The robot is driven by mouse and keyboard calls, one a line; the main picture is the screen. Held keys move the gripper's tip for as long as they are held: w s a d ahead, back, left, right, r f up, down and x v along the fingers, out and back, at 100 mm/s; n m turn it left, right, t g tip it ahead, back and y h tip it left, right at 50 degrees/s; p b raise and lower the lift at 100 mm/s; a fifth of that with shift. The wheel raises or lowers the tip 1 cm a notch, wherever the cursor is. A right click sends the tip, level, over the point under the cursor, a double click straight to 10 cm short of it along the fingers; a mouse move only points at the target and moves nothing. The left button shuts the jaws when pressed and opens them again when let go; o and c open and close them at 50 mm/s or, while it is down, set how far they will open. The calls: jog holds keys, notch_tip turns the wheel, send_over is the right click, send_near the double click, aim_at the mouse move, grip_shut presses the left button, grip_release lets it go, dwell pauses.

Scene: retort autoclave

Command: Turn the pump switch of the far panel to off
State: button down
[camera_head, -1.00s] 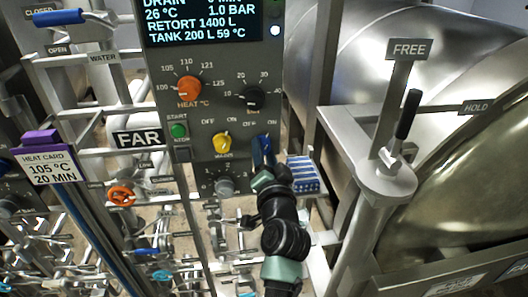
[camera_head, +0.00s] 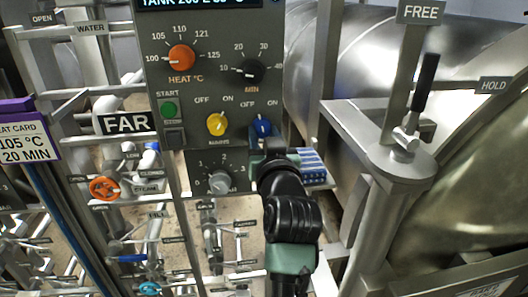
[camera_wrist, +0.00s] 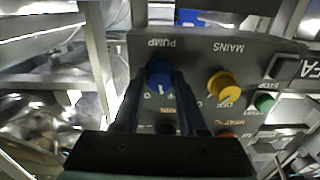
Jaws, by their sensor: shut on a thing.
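The far panel (camera_head: 210,85) is a grey box beside a FAR sign (camera_head: 126,123). Its pump switch (camera_head: 261,126) is a blue knob below OFF and ON marks, right of the yellow mains switch (camera_head: 217,124). The wrist view shows the blue knob (camera_wrist: 159,73) under the word PUMP, upside down. My gripper (camera_wrist: 157,88) is shut on the blue knob, one dark finger on each side. In the head view my gripper (camera_head: 266,146) reaches it from below and hides its lower part. I cannot tell which mark the knob points to.
The orange heat knob (camera_head: 181,58), black minutes knob (camera_head: 252,71) and green start button (camera_head: 169,109) are on the same panel. A grey knob (camera_head: 220,183) sits just below. A lever (camera_head: 423,95) between FREE and HOLD signs stands at right. Pipes and valves fill the left.

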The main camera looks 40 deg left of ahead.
jog(key=shift+n+b, duration=1.65)
jog(key=shift+n, duration=0.35)
jog(key=shift+c, duration=2.3)
grip_release()
jog(key=b+v, duration=0.3)
jog(key=v, duration=1)
jog(key=shift+w, duration=0.1)
